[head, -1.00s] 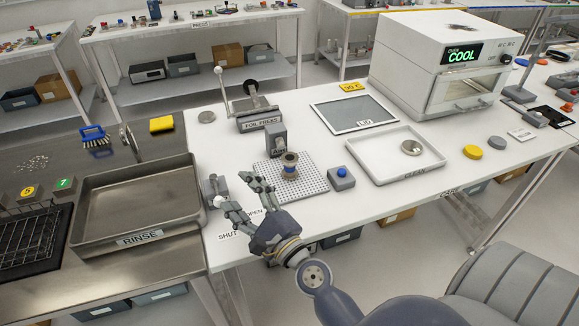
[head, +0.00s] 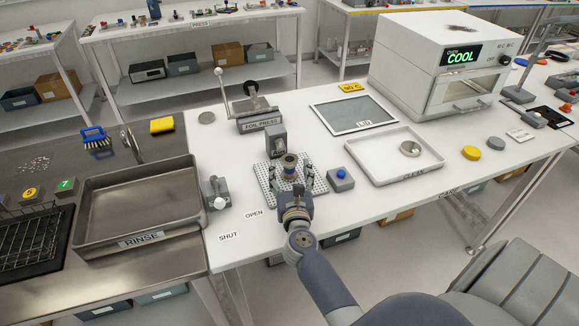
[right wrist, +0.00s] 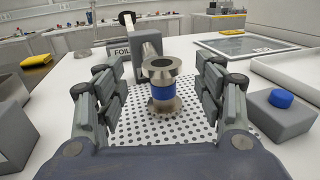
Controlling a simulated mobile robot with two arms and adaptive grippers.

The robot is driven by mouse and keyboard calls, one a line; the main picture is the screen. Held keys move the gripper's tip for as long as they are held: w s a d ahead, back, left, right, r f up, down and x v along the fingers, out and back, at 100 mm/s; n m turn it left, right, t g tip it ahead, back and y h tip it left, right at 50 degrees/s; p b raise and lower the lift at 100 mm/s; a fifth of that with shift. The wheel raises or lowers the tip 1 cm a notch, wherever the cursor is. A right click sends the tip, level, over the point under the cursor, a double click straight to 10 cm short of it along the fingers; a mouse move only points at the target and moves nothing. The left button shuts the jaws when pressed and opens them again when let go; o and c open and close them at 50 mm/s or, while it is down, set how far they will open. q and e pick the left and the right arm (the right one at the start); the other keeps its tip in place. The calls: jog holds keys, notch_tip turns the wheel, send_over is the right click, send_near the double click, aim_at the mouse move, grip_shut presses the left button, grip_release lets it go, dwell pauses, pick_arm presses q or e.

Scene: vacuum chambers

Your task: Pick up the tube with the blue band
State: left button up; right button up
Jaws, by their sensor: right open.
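The tube with the blue band (right wrist: 162,88) stands upright on the perforated plate in the right wrist view. My right gripper (right wrist: 162,95) is open, with one finger on each side of the tube and a visible gap to both. In the head view my right gripper (head: 290,185) is low in front of the tube and hides its lower part. My left gripper is not in view.
A grey block with a blue button (head: 341,178) stands right of the perforated plate (head: 317,183). A grey post (head: 275,139) stands behind the tube. The foil press (head: 260,124), the clean tray (head: 438,160) and a valve with a white knob (head: 217,192) are nearby.

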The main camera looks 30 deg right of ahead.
aim_at(290, 165)
jog(key=x, duration=0.5)
jog(key=shift+d+p, duration=0.1)
jog(key=shift+p, duration=0.3)
jog(key=shift+s, duration=0.1)
jog(key=shift+r, duration=0.1)
jog(key=shift+c, duration=0.4)
jog(key=c, duration=1.3)
